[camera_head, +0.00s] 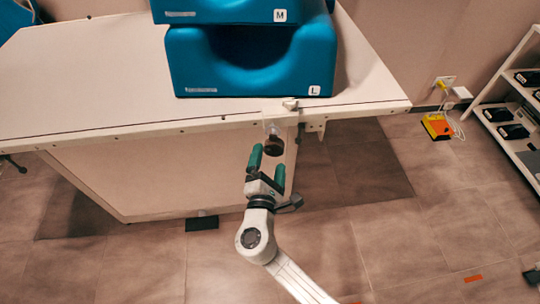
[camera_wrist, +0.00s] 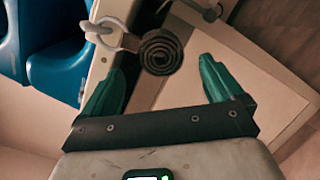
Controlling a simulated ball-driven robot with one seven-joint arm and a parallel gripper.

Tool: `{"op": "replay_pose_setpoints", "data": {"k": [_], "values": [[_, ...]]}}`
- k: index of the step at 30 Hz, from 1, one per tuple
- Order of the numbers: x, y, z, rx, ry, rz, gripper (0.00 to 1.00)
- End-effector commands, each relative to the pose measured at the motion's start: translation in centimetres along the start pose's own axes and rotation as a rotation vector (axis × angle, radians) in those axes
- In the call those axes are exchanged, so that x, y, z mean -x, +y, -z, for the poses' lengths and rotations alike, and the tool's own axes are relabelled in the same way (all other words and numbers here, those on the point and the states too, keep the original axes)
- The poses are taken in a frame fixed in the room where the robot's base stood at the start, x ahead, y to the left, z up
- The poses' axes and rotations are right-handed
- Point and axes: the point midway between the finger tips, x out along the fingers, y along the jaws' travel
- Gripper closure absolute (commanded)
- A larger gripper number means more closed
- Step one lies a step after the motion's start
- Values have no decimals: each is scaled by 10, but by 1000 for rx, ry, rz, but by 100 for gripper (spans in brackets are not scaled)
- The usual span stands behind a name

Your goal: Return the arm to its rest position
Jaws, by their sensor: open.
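My gripper (camera_head: 267,165) has green fingers and is in front of the table's near side, below the tabletop edge, in the head view. In the wrist view my gripper (camera_wrist: 160,88) has its two fingers wide apart, with nothing between the tips. A rolled dark strap (camera_wrist: 161,52) hangs just past the fingertips from a pale loop at the table edge. The same strap (camera_head: 273,145) shows in the head view close beyond the fingers. My arm reaches in from the bottom of the head view.
Blue cushions marked L (camera_head: 245,75) and M (camera_head: 225,11) are stacked on the white table (camera_head: 90,75). A shelf rack (camera_head: 515,140) with dark items stands at the right. An orange and yellow box (camera_head: 437,126) lies by the wall. The floor at lower right is mostly clear.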

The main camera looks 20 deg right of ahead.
Motion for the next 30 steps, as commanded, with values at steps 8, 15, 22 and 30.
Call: {"op": "replay_pose_setpoints", "data": {"k": [8,15,22,30], "values": [[55,-1,1,0,4,-1,6],[80,0,1,-1,2,0,6],[83,0,0,-1,1,0,6],[69,-27,-37,-135,-54,152,6]]}}
